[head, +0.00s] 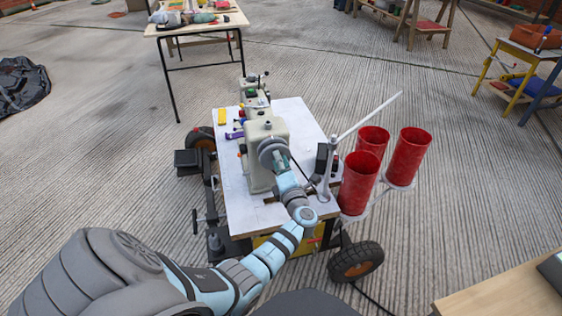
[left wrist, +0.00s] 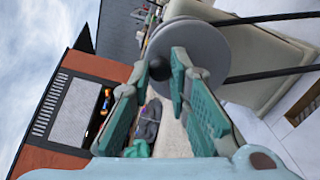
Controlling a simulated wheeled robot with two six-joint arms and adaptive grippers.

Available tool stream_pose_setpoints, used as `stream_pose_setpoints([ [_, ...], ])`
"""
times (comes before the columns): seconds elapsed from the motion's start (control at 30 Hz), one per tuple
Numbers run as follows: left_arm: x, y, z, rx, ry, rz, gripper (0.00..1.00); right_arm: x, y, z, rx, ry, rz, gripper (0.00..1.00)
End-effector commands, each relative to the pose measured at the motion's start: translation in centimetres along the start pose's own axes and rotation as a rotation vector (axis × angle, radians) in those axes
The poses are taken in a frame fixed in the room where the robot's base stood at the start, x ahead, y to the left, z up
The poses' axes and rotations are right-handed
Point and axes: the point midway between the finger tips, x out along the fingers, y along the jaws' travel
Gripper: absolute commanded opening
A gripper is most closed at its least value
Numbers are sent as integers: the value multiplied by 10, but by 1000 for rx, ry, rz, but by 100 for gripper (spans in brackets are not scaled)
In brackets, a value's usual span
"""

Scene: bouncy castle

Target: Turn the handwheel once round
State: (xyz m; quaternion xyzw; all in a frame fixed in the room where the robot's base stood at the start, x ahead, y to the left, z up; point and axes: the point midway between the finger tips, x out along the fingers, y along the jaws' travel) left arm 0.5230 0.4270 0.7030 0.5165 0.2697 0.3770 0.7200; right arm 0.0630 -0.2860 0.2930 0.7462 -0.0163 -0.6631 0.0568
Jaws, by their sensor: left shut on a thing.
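The grey handwheel (head: 267,147) is on the end of a cream sewing-machine-like body (head: 257,172) on a white-topped cart. My left gripper (head: 281,163) is at the wheel's near face. In the left wrist view its teal-padded fingers (left wrist: 157,75) close around the knob. In the head view the gripper hides part of the wheel and the knob. My right gripper is not in view.
Several red cylinders (head: 408,157) stand at the cart's right, near a pale rod (head: 370,116) and a dark upright part (head: 322,160). The white cart top (head: 297,118) has small coloured items at its left. A table (head: 199,22) stands behind. Open floor surrounds the cart.

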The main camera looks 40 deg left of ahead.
Motion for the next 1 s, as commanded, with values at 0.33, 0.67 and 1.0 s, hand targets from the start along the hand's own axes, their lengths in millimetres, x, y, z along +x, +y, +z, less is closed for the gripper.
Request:
stream_pose_setpoints([
  [0.33, -1, -3, -2, 0, 4, -6, 0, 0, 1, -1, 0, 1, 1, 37],
  [0.67, -1, -2, -2, -1, 2, -3, 37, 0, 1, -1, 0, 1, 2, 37],
  [1.0, 0, 28, 9, -7, 0, 2, 37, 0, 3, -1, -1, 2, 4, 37],
])
